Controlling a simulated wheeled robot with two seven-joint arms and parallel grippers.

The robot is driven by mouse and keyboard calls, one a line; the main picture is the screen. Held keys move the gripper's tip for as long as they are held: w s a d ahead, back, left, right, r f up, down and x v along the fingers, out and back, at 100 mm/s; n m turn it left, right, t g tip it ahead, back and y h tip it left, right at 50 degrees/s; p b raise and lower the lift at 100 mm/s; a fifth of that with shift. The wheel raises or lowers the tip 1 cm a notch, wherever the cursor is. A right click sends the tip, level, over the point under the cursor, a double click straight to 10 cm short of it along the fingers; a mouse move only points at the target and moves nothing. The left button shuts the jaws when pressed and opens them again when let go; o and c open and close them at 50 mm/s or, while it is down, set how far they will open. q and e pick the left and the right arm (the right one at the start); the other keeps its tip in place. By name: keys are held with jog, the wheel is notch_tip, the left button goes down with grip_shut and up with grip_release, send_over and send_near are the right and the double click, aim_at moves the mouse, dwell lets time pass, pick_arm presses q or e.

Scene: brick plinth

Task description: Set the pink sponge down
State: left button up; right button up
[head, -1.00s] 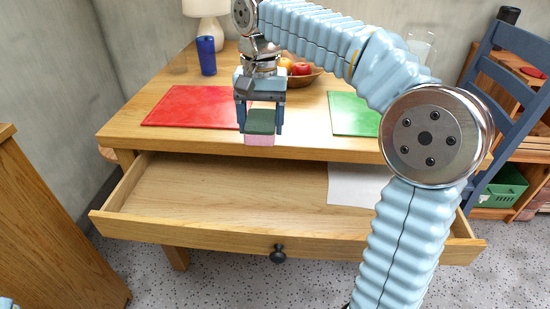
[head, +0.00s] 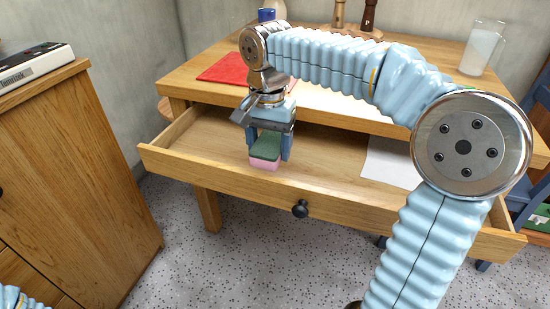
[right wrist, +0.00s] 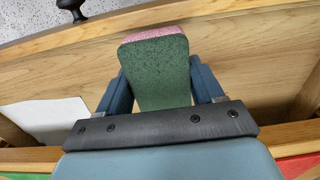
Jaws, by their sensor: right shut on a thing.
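The pink sponge (head: 264,163) has a green top layer and a pink underside. My right gripper (head: 268,153) points down and is shut on it, one finger at each side. The sponge is over the open drawer (head: 215,143), toward its left part and front wall. I cannot tell whether its underside touches the drawer floor. In the right wrist view the sponge (right wrist: 160,68) shows mostly its green face, with a pink edge at the far end, between the fingers. My left gripper is not in view.
A white sheet (head: 392,163) lies in the drawer's right part. The drawer floor between sponge and sheet is clear. The table (head: 190,90) above holds a red mat (head: 228,70) and a glass (head: 483,48). A wooden cabinet (head: 75,170) stands at left.

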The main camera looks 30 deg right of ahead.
aim_at(272, 134)
jog(key=f, duration=0.1)
jog(key=w+d+f, duration=0.2)
jog(key=shift+w+f, duration=0.1)
jog(key=shift+f, duration=0.2)
jog(key=shift+w+d+f+b, duration=0.15)
jog(key=shift+f+b, duration=0.3)
jog(key=shift+f, duration=1.35)
jog(key=shift+f, duration=0.1)
jog(key=o, duration=1.1)
notch_tip(272, 134, up, 12)
jog(key=p, duration=0.2)
jog(key=shift+p, duration=0.3)
